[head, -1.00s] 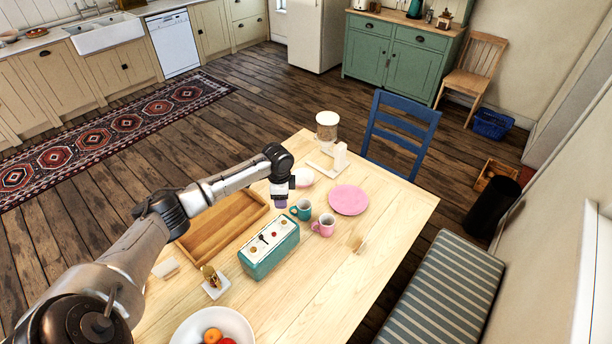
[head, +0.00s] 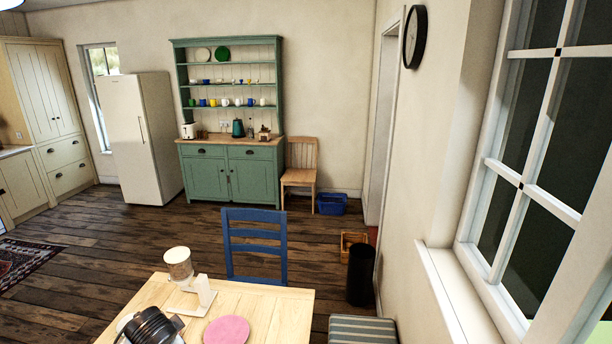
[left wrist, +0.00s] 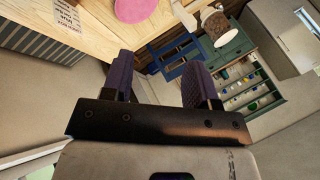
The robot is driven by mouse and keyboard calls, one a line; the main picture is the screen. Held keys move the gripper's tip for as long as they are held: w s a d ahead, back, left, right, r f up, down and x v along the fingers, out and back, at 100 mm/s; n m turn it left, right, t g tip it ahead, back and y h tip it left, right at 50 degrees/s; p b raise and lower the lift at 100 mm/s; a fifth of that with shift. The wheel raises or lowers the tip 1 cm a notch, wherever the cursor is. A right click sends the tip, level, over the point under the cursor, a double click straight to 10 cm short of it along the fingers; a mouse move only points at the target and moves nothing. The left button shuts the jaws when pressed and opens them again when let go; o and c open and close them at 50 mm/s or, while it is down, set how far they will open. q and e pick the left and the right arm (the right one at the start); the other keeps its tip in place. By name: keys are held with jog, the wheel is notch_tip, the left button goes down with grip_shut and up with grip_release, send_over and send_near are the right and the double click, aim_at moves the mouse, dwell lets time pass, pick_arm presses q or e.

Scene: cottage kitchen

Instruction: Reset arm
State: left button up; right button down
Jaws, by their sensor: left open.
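My left gripper (left wrist: 158,78) shows in the left wrist view with its two dark, purplish fingers spread apart and nothing between them. It is tilted, with the table and the room beyond its fingers. In the head view only a dark part of my left arm shows at the bottom left, over the near part of the wooden table (head: 275,308); the fingers cannot be made out there. My right gripper is in neither view.
A pink plate (head: 227,331) lies on the table. A glass container (head: 178,262) and a white stand (head: 205,291) are at the table's far left corner. A blue chair (head: 254,245) stands behind the table. A window (head: 540,150) is at the right.

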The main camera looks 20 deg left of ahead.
pick_arm(q)
jog(key=s+d+f+t+h, duration=0.1)
jog(key=s+d+t, duration=0.1)
jog(key=s+d, duration=0.6)
jog(key=s+d+f+t+h, duration=0.1)
jog(key=s+d+h, duration=0.15)
jog(key=d, duration=0.85)
jog(key=s+d+f+n+g+h, duration=0.15)
jog(key=s+d+f, duration=0.35)
jog(key=s, duration=0.5)
jog(key=s+d+f+n+g, duration=0.1)
jog(key=s+d+f+g, duration=0.2)
jog(key=s+f, duration=0.6)
jog(key=w+p+v, duration=0.2)
jog(key=p+v, duration=0.6)
jog(key=v, duration=0.1)
jog(key=w+r+p+v, duration=0.1)
jog(key=w+p+v, duration=0.1)
jog(key=p+v, duration=0.7)
jog(key=shift+r, duration=0.25)
